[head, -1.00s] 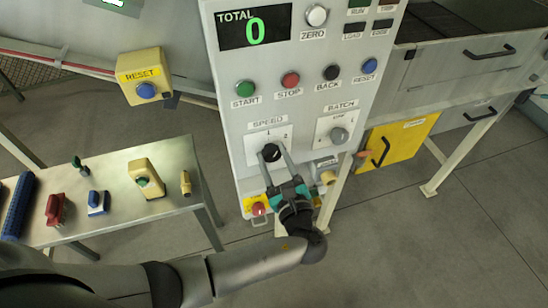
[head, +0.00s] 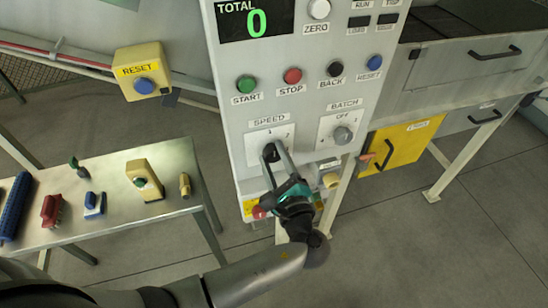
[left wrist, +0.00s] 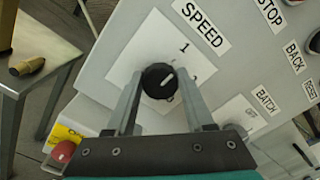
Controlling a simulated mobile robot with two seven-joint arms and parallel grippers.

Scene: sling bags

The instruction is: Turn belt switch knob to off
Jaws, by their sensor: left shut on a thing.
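The black SPEED knob (head: 271,153) is on the front of the grey control panel, on a white plate marked 1 and 2. In the left wrist view the knob (left wrist: 159,81) shows a white pointer line slanting to the upper right, between the 1 and the partly hidden 2. My left gripper (left wrist: 161,84) is shut on this knob, one finger on each side. In the head view the left gripper (head: 272,158) reaches it from below. A grey BATCH knob (head: 342,135), on a plate marked OFF, is to the right. My right gripper is not in view.
START (head: 246,84), STOP (head: 292,76), BACK and RESET buttons are above the knobs. A red button (head: 259,212) is low on the panel, close to my gripper. A metal table (head: 120,212) with small devices stands at left. A yellow door (head: 402,143) is at right.

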